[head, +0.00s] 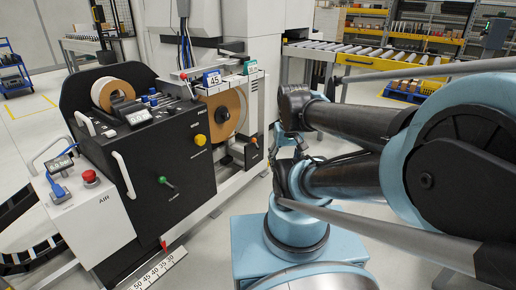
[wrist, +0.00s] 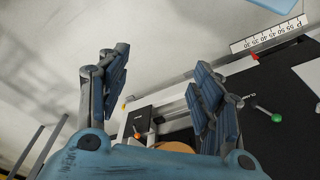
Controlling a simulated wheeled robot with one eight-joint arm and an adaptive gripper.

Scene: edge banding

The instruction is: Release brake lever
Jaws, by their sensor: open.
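No label that I can read marks the brake lever. A lever with a green ball (head: 167,182) is on the front of the black machine; its ball also shows at the right in the wrist view (wrist: 276,117). A small orange-red knob (head: 255,140) sits on a black block beside the tan coil (head: 217,118). What looks like the same knob shows between my fingers in the wrist view (wrist: 138,135), low in the picture. My gripper (wrist: 162,85) is open and empty, with its blue fingers wide apart.
The black machine (head: 150,150) has a yellow knob (head: 200,139) and a white handle (head: 123,174). A red stop button (head: 90,176) is on the white side box. A ruler strip (head: 160,268) juts out low in front. A roller conveyor (head: 380,55) stands behind.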

